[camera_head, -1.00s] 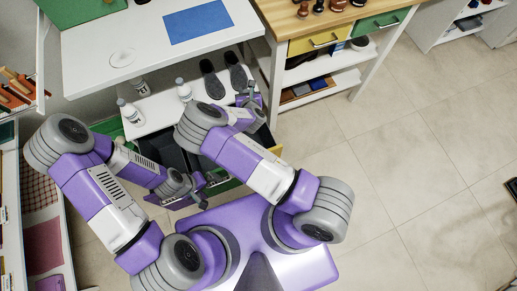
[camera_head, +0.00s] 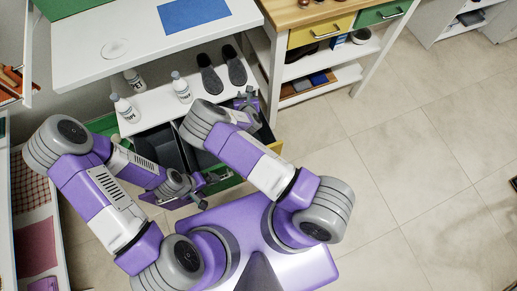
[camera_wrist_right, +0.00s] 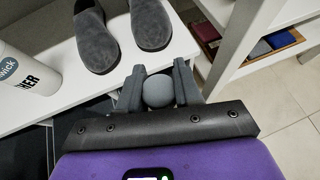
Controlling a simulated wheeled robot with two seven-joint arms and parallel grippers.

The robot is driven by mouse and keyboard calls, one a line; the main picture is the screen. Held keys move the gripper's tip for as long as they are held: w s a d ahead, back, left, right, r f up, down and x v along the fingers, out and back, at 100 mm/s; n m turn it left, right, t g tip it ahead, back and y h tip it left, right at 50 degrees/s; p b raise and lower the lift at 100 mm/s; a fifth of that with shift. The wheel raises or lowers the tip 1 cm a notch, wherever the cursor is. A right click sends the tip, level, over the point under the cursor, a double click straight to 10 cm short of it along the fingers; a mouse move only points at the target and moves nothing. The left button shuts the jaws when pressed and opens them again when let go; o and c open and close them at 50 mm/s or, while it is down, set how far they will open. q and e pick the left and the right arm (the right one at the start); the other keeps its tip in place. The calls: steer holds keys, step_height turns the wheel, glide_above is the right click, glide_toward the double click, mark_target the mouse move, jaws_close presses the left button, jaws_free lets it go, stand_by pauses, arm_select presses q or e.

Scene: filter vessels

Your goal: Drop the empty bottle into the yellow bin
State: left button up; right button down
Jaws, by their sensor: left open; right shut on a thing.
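My right gripper (camera_head: 246,99) is shut on a grey, round-ended thing (camera_wrist_right: 158,90), seen end-on between the fingers in the right wrist view. Whether it is the empty bottle cannot be told from its end. A yellow bin rim (camera_head: 279,148) shows just below and right of that gripper in the head view. My right arm hides most of the bin. My left gripper (camera_head: 196,193) is open and apparently empty, low in front of the dark bins. White bottles stand on the shelf: one at the left (camera_head: 124,108), one in the middle (camera_head: 181,88), one further back (camera_head: 134,82).
A pair of grey shoes (camera_head: 209,74) stands on the white shelf (camera_head: 153,110), close beyond my right gripper. A white table (camera_head: 120,52) overhangs it. A green bin edge (camera_head: 103,124) shows at the left. A wooden workbench (camera_head: 290,14) stands at the right. Tiled floor lies open there.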

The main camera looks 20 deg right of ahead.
steer(key=c, duration=0.7)
jaws_free()
steer(key=p+v, duration=0.2)
steer(key=v, duration=0.5)
steer(key=shift+s+p, duration=0.3)
steer(key=shift+p, duration=0.05)
steer(key=shift+r, duration=0.15)
